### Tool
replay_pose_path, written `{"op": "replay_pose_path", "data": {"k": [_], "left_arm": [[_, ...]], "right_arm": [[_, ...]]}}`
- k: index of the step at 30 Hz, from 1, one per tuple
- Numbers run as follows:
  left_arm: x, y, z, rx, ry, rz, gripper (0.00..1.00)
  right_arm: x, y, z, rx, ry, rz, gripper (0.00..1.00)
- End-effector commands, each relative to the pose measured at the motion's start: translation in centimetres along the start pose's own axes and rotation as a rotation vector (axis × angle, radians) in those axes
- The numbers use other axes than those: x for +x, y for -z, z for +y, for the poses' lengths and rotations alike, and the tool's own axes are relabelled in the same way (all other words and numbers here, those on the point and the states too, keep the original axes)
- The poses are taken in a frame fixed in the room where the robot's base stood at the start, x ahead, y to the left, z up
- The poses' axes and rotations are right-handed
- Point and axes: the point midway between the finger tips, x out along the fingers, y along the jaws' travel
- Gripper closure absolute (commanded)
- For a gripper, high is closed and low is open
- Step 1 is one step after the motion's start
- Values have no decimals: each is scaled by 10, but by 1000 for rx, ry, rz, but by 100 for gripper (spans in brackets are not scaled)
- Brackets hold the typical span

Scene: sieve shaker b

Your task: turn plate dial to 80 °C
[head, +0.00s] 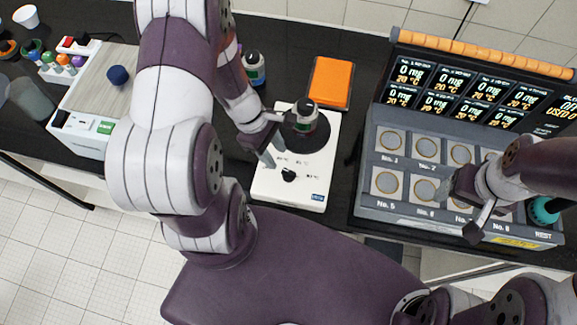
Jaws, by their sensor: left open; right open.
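The white hot plate (265,190) stands on the black bench in the middle of the head view. Its black dial (289,175) is on the front part, with small temperature marks around it too small to read surely. The dark round heating plate (318,142) is behind the dial and bears a dark vessel (305,116). My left gripper (274,139) is open, over the left side of the hot plate, up and left of the dial and apart from it. My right gripper (463,207) is open, over the grey weighing instrument to the right.
The grey instrument (375,140) has several round pads and lit displays. An orange-topped box (330,82) lies behind the hot plate. A small dark bottle (254,70) stands behind my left arm. A white device (85,130) and coloured-cap vials are at left.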

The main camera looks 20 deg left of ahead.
Motion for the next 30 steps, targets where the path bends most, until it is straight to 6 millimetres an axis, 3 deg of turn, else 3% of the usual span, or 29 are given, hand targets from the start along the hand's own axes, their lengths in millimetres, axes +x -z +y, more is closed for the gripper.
{"op": "replay_pose_path", "data": {"k": [3, 9, 21, 22, 25, 26, 30], "left_arm": [[33, 0, -1, 3, 5, -1, 58], [64, 0, 0, 3, 2, 0, 58], [73, 0, 0, 5, 0, 1, 58], [73, 0, 0, 5, 0, 1, 62], [73, 0, 0, 5, 0, 1, 94], [73, 0, 0, 5, 0, 1, 100], [73, 0, 0, 5, 0, 1, 100]], "right_arm": [[1, 0, 0, 0, 0, 0, 26], [2, 0, 0, 0, 0, 0, 26], [2, 0, 0, 0, 0, 0, 26], [2, 0, 0, 0, 0, 0, 26], [2, 0, 0, 0, 0, 0, 26], [2, 0, 0, 0, 0, 0, 26], [2, 0, 0, 0, 0, 0, 26]]}}
